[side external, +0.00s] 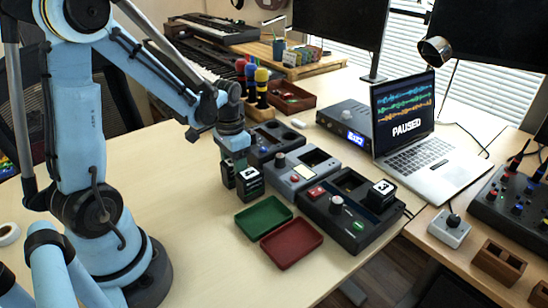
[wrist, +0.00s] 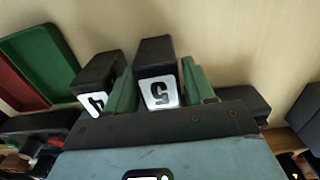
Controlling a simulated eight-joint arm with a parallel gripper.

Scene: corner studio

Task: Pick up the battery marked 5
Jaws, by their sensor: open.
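The battery marked 5 (wrist: 156,72) is a dark block with a white label. In the wrist view it stands between the two green fingers of my gripper (wrist: 158,82), which is open around it; I cannot tell whether either finger touches it. The battery marked 4 (wrist: 97,84) stands just left of the left finger. In the side view my gripper (side external: 238,163) is low over the table, and the battery marked 4 (side external: 250,183) stands in front of it, largely hiding the battery marked 5.
A green tray (side external: 263,233) and a red tray (side external: 291,262) lie in front. Grey and black charger units (side external: 302,181) stand to the right, the black one holding a battery marked 3 (side external: 381,194). A laptop (side external: 430,165) is behind. The table left of the trays is clear.

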